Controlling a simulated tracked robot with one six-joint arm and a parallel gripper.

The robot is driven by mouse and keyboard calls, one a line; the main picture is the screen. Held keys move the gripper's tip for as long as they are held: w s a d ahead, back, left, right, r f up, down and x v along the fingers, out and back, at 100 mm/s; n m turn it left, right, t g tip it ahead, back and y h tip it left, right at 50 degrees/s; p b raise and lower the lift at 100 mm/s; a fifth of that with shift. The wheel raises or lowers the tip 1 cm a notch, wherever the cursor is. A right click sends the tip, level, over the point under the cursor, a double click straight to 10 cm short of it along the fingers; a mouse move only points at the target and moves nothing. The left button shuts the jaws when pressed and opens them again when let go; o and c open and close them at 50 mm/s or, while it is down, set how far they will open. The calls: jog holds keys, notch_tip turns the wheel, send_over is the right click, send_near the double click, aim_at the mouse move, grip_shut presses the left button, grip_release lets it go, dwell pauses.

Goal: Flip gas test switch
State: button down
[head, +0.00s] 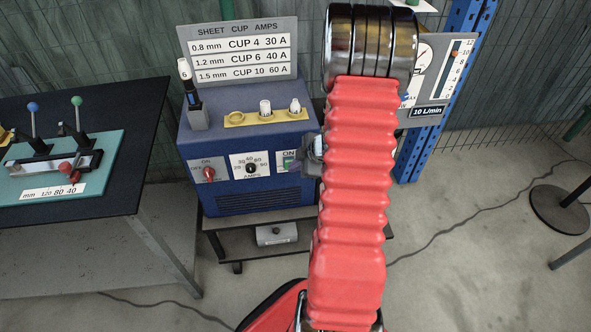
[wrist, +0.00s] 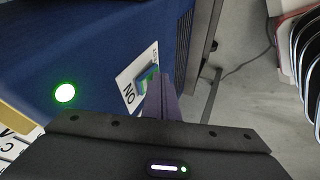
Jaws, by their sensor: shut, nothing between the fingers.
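A blue machine (head: 255,198) stands at the centre of the head view. Near the right end of its front is a white plate marked ON with a small green switch (head: 289,161). In the wrist view this green switch (wrist: 146,79) sits on its white plate, just beyond my fingertips and partly hidden by them. My gripper (wrist: 157,84) is shut and empty, its fingers pointing at the switch. I cannot tell whether the tips touch it. In the head view my gripper (head: 308,156) shows only partly, at the machine's right edge, beside my red arm cover.
The machine's front also bears a red ON/OFF knob (head: 208,173) and an amps dial (head: 250,169). A yellow cup tray (head: 247,119) and a sign (head: 240,50) are on top. A flow meter panel (head: 440,80) is right. A green light (wrist: 65,93) glows in the wrist view.

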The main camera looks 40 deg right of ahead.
jog(key=shift+w+d+f, duration=0.1)
jog(key=shift+w+f, duration=0.05)
dwell(0.3)
jog(key=shift+r, duration=0.85)
jog(key=s+a+r, duration=0.1)
jog(key=s+r, duration=0.7)
jog(key=s, duration=0.1)
jog(key=shift+a+r, duration=0.35)
